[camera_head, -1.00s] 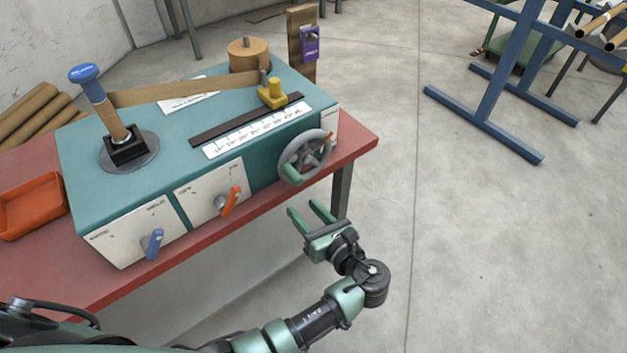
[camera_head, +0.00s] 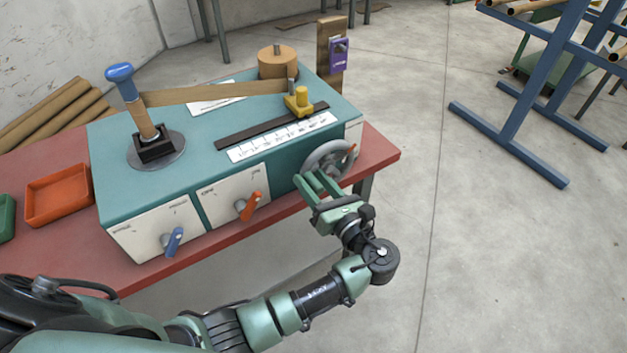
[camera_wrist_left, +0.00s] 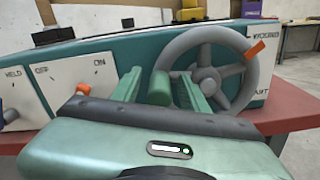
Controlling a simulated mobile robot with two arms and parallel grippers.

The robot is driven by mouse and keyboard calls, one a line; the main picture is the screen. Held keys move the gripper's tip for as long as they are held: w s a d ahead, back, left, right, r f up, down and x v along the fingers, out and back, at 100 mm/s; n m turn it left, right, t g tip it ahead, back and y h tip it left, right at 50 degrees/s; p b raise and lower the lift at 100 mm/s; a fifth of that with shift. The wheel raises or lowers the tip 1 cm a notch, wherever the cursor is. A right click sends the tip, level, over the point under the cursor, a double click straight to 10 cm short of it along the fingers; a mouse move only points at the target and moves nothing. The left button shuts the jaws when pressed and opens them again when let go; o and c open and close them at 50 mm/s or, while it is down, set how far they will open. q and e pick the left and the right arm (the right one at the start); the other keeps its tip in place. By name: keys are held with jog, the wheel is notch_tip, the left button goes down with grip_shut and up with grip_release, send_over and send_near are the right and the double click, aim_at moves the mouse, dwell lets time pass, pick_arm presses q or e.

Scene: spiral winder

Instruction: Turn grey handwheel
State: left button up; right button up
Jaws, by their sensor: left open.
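The grey handwheel (camera_head: 335,153) is on the right end of the front of the teal winder (camera_head: 185,185). The wheel also shows in the wrist view (camera_wrist_left: 224,89), with spokes and a green handle (camera_wrist_left: 160,88) at its lower left rim. My left gripper (camera_head: 309,177) is open in front of the wheel's lower left. In the wrist view, one finger of the left gripper (camera_wrist_left: 158,76) is on each side of the handle, with a gap to it on the left. In the head view, my fingers hide the handle. My right gripper is out of view.
An orange pointer (camera_wrist_left: 255,48) is by the wheel's upper right rim. An orange-red lever (camera_head: 250,206) and a blue lever (camera_head: 173,241) are on the front panels left of the wheel. The red table (camera_head: 378,150) runs beneath. The floor to the right is clear up to a blue rack (camera_head: 515,110).

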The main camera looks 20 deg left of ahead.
pick_arm(q)
grip_shut()
jog(key=shift+r, duration=0.1)
dwell(1.2)
